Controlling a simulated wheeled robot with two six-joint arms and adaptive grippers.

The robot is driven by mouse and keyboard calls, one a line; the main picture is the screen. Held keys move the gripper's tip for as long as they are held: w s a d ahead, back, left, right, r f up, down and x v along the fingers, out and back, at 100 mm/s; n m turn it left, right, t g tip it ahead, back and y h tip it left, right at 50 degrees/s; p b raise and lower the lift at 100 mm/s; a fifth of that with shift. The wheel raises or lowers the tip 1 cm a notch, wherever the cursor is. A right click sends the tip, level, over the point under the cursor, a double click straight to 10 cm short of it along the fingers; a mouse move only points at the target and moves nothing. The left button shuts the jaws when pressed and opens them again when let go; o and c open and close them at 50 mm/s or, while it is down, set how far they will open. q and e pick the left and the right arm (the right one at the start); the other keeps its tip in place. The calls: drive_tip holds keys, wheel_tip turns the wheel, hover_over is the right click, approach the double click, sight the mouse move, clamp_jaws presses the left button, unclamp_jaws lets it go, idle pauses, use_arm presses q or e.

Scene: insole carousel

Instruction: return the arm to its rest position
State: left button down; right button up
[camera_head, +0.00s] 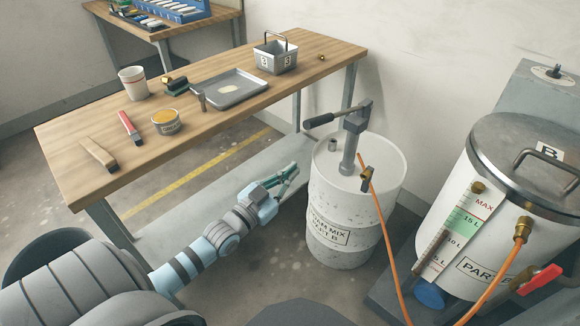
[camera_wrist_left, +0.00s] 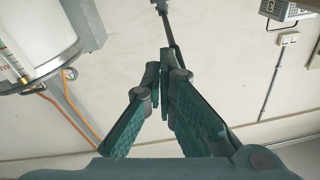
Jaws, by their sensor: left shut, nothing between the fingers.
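My left arm reaches in from the lower left in the head view. Its gripper (camera_head: 289,172) is in the air in front of the workbench, left of the white drum (camera_head: 332,202), apart from both. In the left wrist view the green fingers (camera_wrist_left: 160,75) are shut at their tips with nothing between them. My right gripper shows in neither view.
The drum carries a hand pump (camera_head: 350,135) with an orange hose (camera_head: 382,230). A white tank (camera_head: 448,205) stands at the right. The wooden workbench (camera_head: 200,140) holds a metal tray (camera_head: 238,97), a metal basket (camera_head: 275,57), a cup (camera_head: 134,85) and brushes.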

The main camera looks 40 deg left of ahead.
use_arm(q)
drive_tip(key=shift+f, duration=0.1)
idle(0.3)
drive_tip(key=s+a+f+n+g+y+p, duration=0.1)
drive_tip(key=s+a+f+g, duration=0.15)
drive_tip(key=f, duration=0.65)
drive_tip(key=s+a+f+g+y, duration=0.2)
drive_tip(key=a+f+g, duration=0.1)
drive_tip(key=f, duration=0.6)
drive_tip(key=s+f+n+g+p, duration=0.15)
drive_tip(key=s+f+g, duration=0.45)
drive_tip(key=s+f, duration=0.65)
drive_tip(key=s+d+f+g+p, duration=0.1)
drive_tip(key=s+d+f+g, duration=0.1)
drive_tip(key=s, duration=0.6)
drive_tip(key=s+d+f+g+p, duration=0.2)
drive_tip(key=s+d+f, duration=0.2)
drive_tip(key=s, duration=0.4)
drive_tip(key=s+d+f+g+p, duration=0.2)
drive_tip(key=s+d, duration=0.3)
drive_tip(key=s, duration=0.3)
drive_tip(key=shift+s+f+h, duration=0.3)
drive_tip(key=shift+s+f, duration=0.1)
drive_tip(key=shift+f, duration=0.1)
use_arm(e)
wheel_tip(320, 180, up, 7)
use_arm(q)
drive_tip(key=shift+g, duration=0.25)
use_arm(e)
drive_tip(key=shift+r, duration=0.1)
